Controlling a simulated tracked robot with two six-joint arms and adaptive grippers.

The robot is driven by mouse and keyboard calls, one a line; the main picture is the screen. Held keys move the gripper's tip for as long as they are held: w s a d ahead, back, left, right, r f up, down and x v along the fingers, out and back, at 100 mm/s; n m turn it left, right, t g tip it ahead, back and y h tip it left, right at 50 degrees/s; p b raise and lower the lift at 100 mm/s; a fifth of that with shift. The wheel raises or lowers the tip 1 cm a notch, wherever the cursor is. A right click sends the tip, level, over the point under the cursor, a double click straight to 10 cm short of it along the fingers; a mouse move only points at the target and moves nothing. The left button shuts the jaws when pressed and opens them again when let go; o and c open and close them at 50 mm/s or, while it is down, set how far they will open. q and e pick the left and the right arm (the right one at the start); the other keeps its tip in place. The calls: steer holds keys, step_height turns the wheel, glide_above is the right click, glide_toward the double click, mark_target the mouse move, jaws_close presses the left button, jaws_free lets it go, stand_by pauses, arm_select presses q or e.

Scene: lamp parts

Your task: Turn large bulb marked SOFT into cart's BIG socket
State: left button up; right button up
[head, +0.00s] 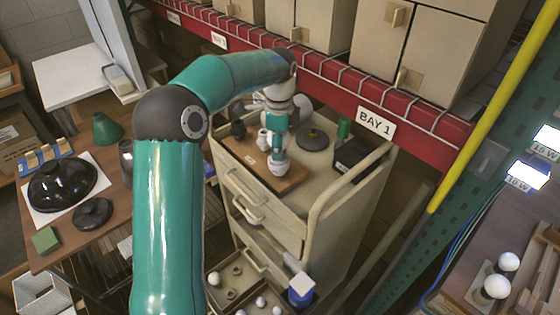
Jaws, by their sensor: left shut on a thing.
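My left arm reaches in over the beige cart (312,208), its wrist (279,128) low above the brown board (293,184) on the cart top. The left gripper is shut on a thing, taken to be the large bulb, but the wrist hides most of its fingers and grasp. A pale round shape (303,103) shows just behind the wrist; I cannot tell whether it is a bulb. No SOFT mark is readable. A dark fitting (238,130) and a small white fitting (263,139) stand on the board left of the wrist. I cannot read which socket is BIG. My right gripper is out of view.
The cart top also bears a dark disc (314,139), a black bin (356,154) and a green cylinder (344,127). A cart rail (345,184) runs along the right. The red shelf beam (405,117) is close behind. Small bulbs lie in an open drawer (229,280) below.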

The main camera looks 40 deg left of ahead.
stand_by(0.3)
arm_select(q)
steer(key=shift+r+m+p, duration=0.1)
steer(key=shift+m+p, duration=0.45)
steer(key=shift+m, duration=0.45)
steer(key=m+p, duration=0.1)
steer(key=m, duration=0.2)
steer(key=shift+m, duration=1)
steer(key=shift+m, duration=0.7)
steer(key=m, duration=0.4)
steer(key=shift+f, duration=0.2)
steer(key=shift+m, duration=0.7)
